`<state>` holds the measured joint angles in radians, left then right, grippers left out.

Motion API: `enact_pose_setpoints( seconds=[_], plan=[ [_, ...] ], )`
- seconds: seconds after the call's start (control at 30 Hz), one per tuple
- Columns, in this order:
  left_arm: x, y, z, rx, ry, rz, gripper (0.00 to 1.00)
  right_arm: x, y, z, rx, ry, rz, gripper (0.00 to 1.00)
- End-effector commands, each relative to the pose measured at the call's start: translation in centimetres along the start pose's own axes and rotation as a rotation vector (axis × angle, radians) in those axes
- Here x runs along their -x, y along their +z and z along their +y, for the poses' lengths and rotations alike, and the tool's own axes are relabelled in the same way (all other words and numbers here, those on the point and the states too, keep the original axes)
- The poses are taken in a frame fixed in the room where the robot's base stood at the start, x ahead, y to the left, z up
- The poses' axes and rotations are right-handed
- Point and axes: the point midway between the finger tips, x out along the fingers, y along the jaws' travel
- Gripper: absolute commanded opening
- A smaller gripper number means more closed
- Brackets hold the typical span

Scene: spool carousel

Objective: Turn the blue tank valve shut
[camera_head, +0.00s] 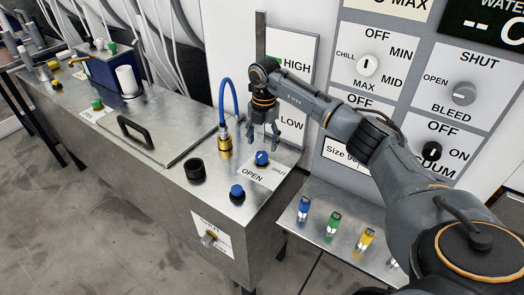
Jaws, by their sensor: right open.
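The blue valve knob (262,158) sits on a white plate marked OPEN at its lower left and SHUT at its right, on top of the steel tank bench (205,207). Which way the knob points is too small to tell. My right gripper (264,136) hangs pointing down just above and behind the knob in the picture, its fingers apart and empty. A gap seems to show between the fingertips and the knob. My left gripper is not in view.
A brass fitting (224,146) with a blue hose (230,88) stands left of my gripper. A black socket (195,169) and a blue-topped black knob (237,193) are nearby. Blue (304,208), green (333,223) and yellow (366,239) fittings stand on a lower right shelf.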

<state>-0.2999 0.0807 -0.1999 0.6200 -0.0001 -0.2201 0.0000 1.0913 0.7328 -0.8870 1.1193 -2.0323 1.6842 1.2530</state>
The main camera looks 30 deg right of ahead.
Motion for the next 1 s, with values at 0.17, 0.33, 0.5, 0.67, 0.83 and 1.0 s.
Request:
enact_pose_setpoints(
  seconds=[0.17, 0.33, 0.5, 0.67, 0.83, 1.0],
  plan=[
    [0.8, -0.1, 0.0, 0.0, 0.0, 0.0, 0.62, -3.3, -0.1, -0.1, 0.0, -0.002, 0.002, 0.62],
    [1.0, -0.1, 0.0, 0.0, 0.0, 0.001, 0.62, -5.1, 0.0, 0.0, 0.0, 0.0, 0.0, 0.62],
    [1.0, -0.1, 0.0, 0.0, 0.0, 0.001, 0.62, -5.7, 0.0, 0.0, 0.001, 0.0, 0.0, 0.62],
    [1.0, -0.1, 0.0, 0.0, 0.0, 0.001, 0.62, -5.7, 0.0, 0.0, 0.001, 0.001, 0.0, 0.62],
    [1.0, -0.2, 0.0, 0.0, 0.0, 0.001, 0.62, -5.7, 0.0, 0.0, 0.001, 0.001, 0.0, 0.37],
    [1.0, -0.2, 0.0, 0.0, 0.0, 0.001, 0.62, -5.7, 0.0, 0.0, 0.001, 0.001, 0.0, 0.07]
  ],
)
